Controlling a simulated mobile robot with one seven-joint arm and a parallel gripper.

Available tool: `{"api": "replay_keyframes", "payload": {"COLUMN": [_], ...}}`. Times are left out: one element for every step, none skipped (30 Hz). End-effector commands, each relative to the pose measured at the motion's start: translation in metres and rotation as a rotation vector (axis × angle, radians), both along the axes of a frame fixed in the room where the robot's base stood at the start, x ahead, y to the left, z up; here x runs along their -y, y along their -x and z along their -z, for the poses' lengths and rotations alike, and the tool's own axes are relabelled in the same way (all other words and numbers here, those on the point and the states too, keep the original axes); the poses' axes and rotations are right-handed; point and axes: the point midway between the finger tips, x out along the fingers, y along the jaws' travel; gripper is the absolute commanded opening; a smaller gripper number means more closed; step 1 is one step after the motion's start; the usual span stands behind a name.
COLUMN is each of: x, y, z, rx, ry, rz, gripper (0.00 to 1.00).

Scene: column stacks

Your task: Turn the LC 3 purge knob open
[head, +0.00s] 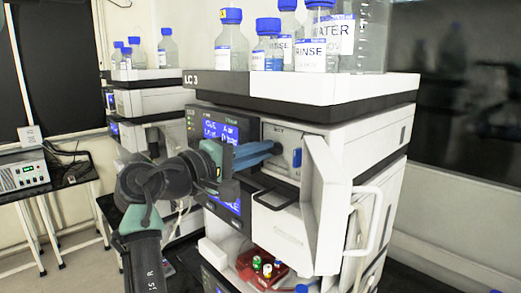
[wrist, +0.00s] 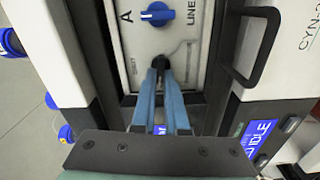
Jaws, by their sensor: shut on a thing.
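The LC 3 stack (head: 192,79) stands in the middle of the head view, with its white pump compartment door (head: 325,200) swung open. My gripper (head: 274,149) reaches into this compartment from the left. In the wrist view my gripper (wrist: 160,70) has its long blue fingers close together at a small black round knob (wrist: 158,63) on the white panel, and is shut on it. The fingers hide part of this knob, and its turn angle cannot be told. A blue selector knob (wrist: 157,14), between "A" and "LINE" lettering, is apart from the fingers; it also shows in the head view (head: 297,157).
Blue-capped bottles (head: 318,40) stand on top of LC 3. A black door handle (wrist: 262,45) is right of the fingers in the wrist view. A red tray (head: 262,268) with small coloured caps sits below. Another stack (head: 150,100) stands behind left.

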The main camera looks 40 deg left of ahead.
Motion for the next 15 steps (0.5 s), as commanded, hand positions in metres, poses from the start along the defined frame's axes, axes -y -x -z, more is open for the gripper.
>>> {"api": "replay_keyframes", "payload": {"x": [0.0001, 0.0001, 0.0001, 0.0, 0.0, 0.0, 0.0, 0.0, 0.0, 0.0, -0.0001, -0.0001, -0.0001, -0.0001, -0.0001], "y": [-0.0001, -0.0001, 0.0, 0.0, 0.0, 0.0, 0.0, -0.0001, 0.0, -0.0001, 0.0, 0.0, 0.0, -0.0001, -0.0001], "z": [0.0009, 0.001, 0.0009, 0.0009, 0.001, 0.0009, 0.0009, 0.0009, 0.0009, 0.0008, 0.0008, 0.0007, 0.0007, 0.0006, 0.0005], "rx": [-0.002, -0.002, -0.002, -0.002, -0.002, -0.002, -0.002, -0.002, -0.002, -0.001, -0.001, -0.001, -0.001, -0.001, -0.001], "ry": [0.001, 0.001, 0.001, 0.001, 0.0, 0.0, 0.0, 0.0, 0.0, 0.0, 0.0, 0.0, 0.0, 0.0, -0.001], "rz": [0.001, 0.001, 0.001, 0.001, 0.001, 0.001, 0.001, 0.001, 0.0, 0.0, 0.0, 0.0, 0.0, 0.0, 0.0], "gripper": [0.0, 0.0, 0.0, 0.0, 0.0, 0.0, 0.0, 0.17, 0.24, 0.29, 0.35, 0.41, 0.41, 0.41, 0.41]}}
